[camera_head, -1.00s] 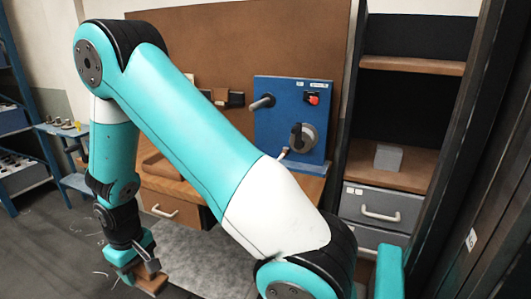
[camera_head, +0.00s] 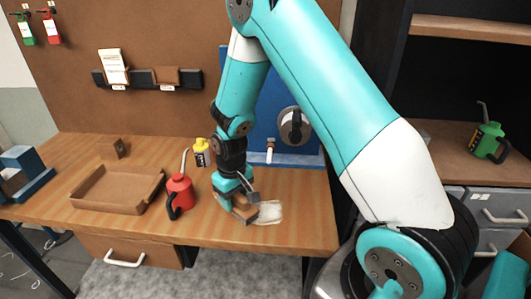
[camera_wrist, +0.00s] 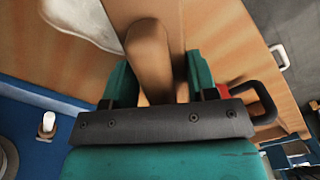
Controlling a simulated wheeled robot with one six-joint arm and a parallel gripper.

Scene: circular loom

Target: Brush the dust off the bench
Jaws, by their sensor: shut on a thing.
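A pale patch of dust (camera_head: 268,212) lies on the wooden bench (camera_head: 300,225) near its front edge; it also shows at the top left of the wrist view (camera_wrist: 85,20). My gripper (camera_head: 235,192) points down at the bench, just left of the dust. In the wrist view my gripper (camera_wrist: 160,82) is shut on the wooden handle of a brush (camera_wrist: 148,50). The brush (camera_head: 243,212) is low over the bench at the left edge of the dust. Its bristles are hidden, so I cannot tell whether they touch the top.
A red oil can (camera_head: 178,193) stands close left of my gripper, with a brown tray (camera_head: 115,190) beyond. A yellow bottle (camera_head: 201,152) stands behind. The blue panel (camera_head: 290,95) with its knob is behind the dust. The bench front between can and brush is clear.

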